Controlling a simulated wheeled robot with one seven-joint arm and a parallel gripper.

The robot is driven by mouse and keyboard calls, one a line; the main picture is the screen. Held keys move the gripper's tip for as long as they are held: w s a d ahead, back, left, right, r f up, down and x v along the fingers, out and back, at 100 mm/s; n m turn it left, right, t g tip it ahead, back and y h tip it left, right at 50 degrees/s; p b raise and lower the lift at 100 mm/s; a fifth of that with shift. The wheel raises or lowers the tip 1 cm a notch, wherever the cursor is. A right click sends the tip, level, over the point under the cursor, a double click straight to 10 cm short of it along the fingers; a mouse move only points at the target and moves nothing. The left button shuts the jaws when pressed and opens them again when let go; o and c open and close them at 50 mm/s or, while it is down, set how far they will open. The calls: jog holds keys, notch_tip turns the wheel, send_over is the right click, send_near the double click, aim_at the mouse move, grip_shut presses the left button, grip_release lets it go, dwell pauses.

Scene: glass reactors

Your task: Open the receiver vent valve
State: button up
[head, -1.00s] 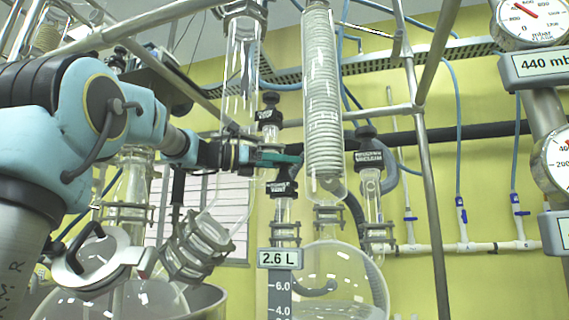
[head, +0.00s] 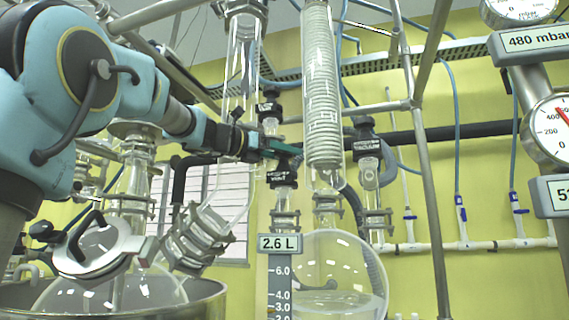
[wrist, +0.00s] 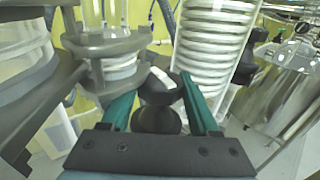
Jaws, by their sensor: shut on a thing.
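The receiver vent valve (head: 282,174) is a black cap with a white-lettered label, on a glass neck above the receiver flask (head: 345,270). My gripper (head: 288,148) is at the top of this valve in the head view, its green fingers level with the handle. In the wrist view, the black valve handle (wrist: 158,88) with a white mark lies between the two green fingers of my gripper (wrist: 160,98). My gripper is shut on the handle. The handle's exact turn is hard to read, and the fingers hide part of it in the head view.
A coiled glass condenser (head: 322,90) stands just right of the valve. The vacuum valve (head: 366,145) is further right. A glass column (head: 240,75) and metal frame bars (head: 425,150) are close by. A display (head: 535,40) reads 480 mbar.

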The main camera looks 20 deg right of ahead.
jog(key=n+t, duration=0.1)
jog(key=t, duration=0.1)
jog(key=shift+s+n+t+y, duration=0.15)
jog(key=shift+n+t+y, duration=0.15)
jog(key=shift+n+t, duration=0.1)
jog(key=n+t+y+p, duration=0.2)
jog(key=t, duration=0.1)
jog(key=shift+r+n+t, duration=0.3)
jog(key=n+t+y+p, duration=0.1)
jog(key=t+p, duration=0.1)
jog(key=shift+f+n+y+p, duration=0.15)
jog(key=shift+n+y+p, duration=0.15)
jog(key=shift+n, duration=0.1)
jog(key=shift+w+a+n+t+y+p, duration=0.1)
jog(key=shift+w+n+t+y+p, duration=0.1)
jog(key=shift+n+t+y+p, duration=0.4)
jog(key=shift+s+t+p, duration=0.1)
jog(key=shift+t+p, duration=0.2)
jog(key=shift+p, duration=0.2)
jog(key=shift+n+t+y+p, duration=0.5)
jog(key=shift+n+y+p, duration=0.1)
jog(key=shift+y+p, duration=0.2)
jog(key=shift+n+t+y+p, duration=0.6)
jog(key=shift+n+y+p, duration=0.2)
jog(key=shift+y+p, duration=0.3)
jog(key=shift+f+n+t+y+p, duration=0.15)
jog(key=shift+n+t+y+p, duration=0.7)
jog(key=shift+n+y, duration=1.35)
jog(key=shift+y, duration=0.7)
